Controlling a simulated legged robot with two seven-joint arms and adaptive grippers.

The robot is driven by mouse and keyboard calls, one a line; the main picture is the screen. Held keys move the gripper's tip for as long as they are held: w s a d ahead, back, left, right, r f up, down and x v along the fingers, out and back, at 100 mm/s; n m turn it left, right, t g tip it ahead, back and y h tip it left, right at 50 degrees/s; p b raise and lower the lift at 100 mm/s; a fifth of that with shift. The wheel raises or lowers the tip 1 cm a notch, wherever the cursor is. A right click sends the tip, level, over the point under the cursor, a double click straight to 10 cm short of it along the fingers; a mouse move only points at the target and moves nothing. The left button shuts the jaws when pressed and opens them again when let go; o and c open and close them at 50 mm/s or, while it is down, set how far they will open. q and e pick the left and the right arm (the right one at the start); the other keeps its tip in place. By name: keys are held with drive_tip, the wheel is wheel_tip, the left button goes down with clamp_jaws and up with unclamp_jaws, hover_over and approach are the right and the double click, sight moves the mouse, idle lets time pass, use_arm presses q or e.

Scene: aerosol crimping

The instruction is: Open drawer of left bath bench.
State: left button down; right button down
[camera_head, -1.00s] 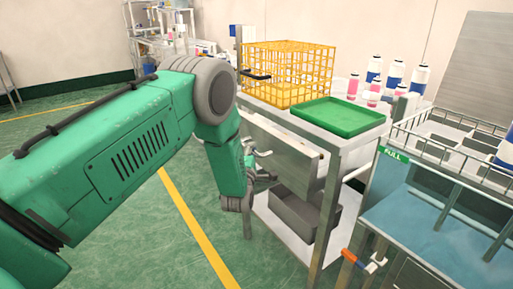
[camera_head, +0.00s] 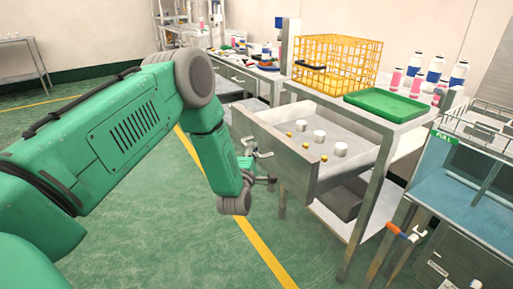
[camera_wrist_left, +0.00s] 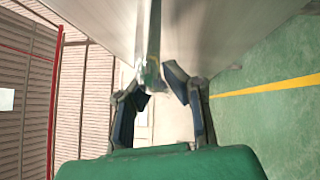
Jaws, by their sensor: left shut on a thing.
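The bench (camera_head: 372,200) stands at the middle right of the head view. Its drawer (camera_head: 277,153) is pulled well out toward the left. My left gripper (camera_head: 266,166) is at the drawer's front face, shut on the drawer handle, which the fingers mostly hide. In the left wrist view the fingers (camera_wrist_left: 158,82) close in at the metal front (camera_wrist_left: 190,30). My right gripper is not in view.
A yellow wire basket (camera_head: 338,65) and a green tray (camera_head: 388,105) stand on the bench top. A blue water tank (camera_head: 465,200) is close on the right. The green floor at left is open.

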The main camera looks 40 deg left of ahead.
use_arm(q)
drive_tip(key=shift+s+a+f, duration=0.1)
drive_tip(key=shift+s+f, duration=0.3)
drive_tip(key=shift+s, duration=0.2)
drive_tip(key=c, duration=1.6)
unclamp_jaws()
drive_tip(key=shift+o, duration=0.2)
drive_tip(key=shift+w, duration=0.1)
drive_tip(key=shift+r, duration=0.15)
drive_tip(key=v, duration=1.2)
drive_tip(key=shift+w+a, duration=0.1)
